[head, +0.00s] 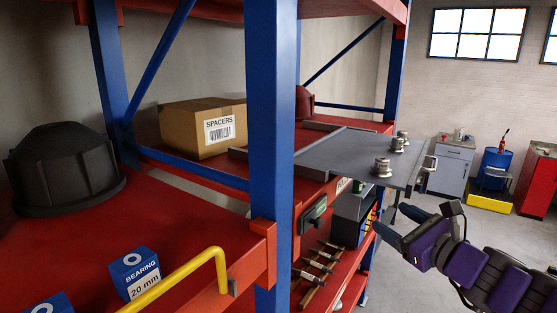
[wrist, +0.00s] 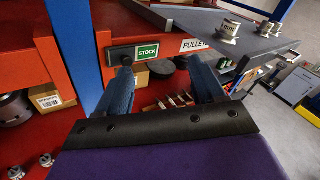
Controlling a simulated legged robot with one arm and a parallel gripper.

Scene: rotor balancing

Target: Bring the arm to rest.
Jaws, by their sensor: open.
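My gripper (head: 386,223) is at the right in the head view, at the end of my purple arm. Its blue fingers are apart, with nothing between them. In the wrist view the open gripper (wrist: 162,88) faces the red shelving. The grey pull-out tray (head: 345,155) is above and beyond my gripper in the head view. Several metal weights stand on the tray, one being the near weight (head: 381,167).
A blue post (head: 270,140) of the red rack stands in the middle. A SPACERS carton (head: 205,128), a dark dome (head: 62,170) and a bearing box (head: 135,272) sit on the shelves. A yellow rail (head: 180,280) is in front. Open floor (head: 425,205) lies to the right.

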